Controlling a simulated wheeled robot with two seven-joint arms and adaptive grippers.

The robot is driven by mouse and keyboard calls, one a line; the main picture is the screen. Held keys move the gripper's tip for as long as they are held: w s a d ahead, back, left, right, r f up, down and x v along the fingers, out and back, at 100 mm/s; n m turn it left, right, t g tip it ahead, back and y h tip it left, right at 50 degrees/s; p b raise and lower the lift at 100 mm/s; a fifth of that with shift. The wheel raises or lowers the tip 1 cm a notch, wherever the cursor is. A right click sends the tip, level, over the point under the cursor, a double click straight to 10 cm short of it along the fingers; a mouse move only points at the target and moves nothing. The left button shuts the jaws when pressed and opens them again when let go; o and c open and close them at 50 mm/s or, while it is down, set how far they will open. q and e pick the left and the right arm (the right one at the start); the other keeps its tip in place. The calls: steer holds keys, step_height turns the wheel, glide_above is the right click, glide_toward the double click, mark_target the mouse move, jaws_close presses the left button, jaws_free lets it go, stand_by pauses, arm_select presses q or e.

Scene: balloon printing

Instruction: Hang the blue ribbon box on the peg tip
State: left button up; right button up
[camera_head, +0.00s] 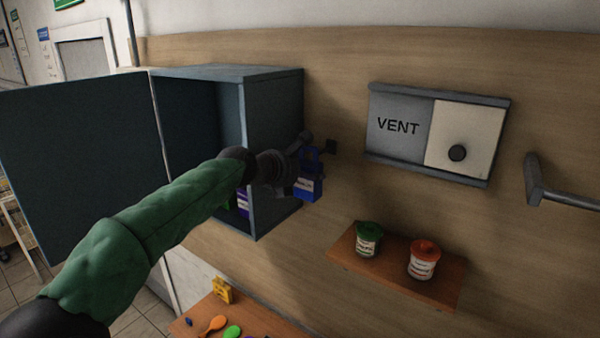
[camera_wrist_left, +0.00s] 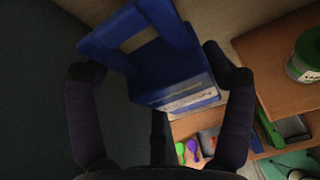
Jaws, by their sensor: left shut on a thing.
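The blue ribbon box (camera_head: 309,186) has a white label and a loop-like top, and hangs in the air beside the cabinet's right side. In the left wrist view the box (camera_wrist_left: 178,85) sits between the two dark fingers, tilted. My left gripper (camera_head: 296,163) is shut on it; its grip is partly hidden in the head view. I cannot tell whether the loop touches the peg. My right gripper is not in view.
An open dark cabinet (camera_head: 272,150) stands just left of the box, with purple and green things inside. A vent panel (camera_head: 397,127) is on the wall to the right. Below, a small shelf (camera_head: 388,277) bears a green-lidded jar (camera_head: 367,240) and a red-lidded jar (camera_head: 423,260).

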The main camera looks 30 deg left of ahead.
arm_select(q)
steer(key=shift+r+p+x, duration=0.25)
steer(key=shift+p+x, duration=0.15)
steer(key=shift+x, duration=1.05)
steer(key=shift+r+p+x, duration=0.2)
steer(key=shift+p+x, duration=0.2)
steer(key=shift+x, duration=1.05)
steer(key=shift+w, duration=0.25)
steer(key=o, duration=1.1)
steer(key=shift+f, duration=0.1)
steer(key=v, duration=1.2)
steer(key=shift+s, duration=0.1)
